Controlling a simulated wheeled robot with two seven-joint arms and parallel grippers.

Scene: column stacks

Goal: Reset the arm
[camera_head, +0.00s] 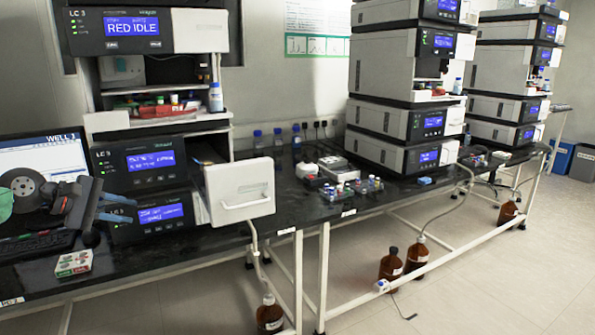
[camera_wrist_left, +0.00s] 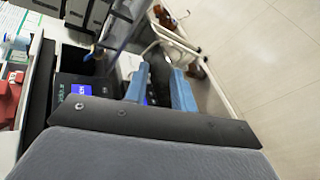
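My left arm comes in from the left edge of the head view, in front of a monitor and keyboard. My left gripper (camera_head: 118,207) has two blue fingers pointing right, with a gap between them. Nothing shows between the fingers. It appears in front of the lower LC 3 modules (camera_head: 150,165), and I cannot tell the exact distance. In the left wrist view the gripper (camera_wrist_left: 160,88) also shows its fingers apart, with the floor and bench side beyond. My right gripper is in neither view.
An open white-fronted drawer (camera_head: 240,190) juts out right of the gripper. A small box (camera_head: 73,263) lies on the bench below it. Several vials (camera_head: 352,187) stand on the bench at centre.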

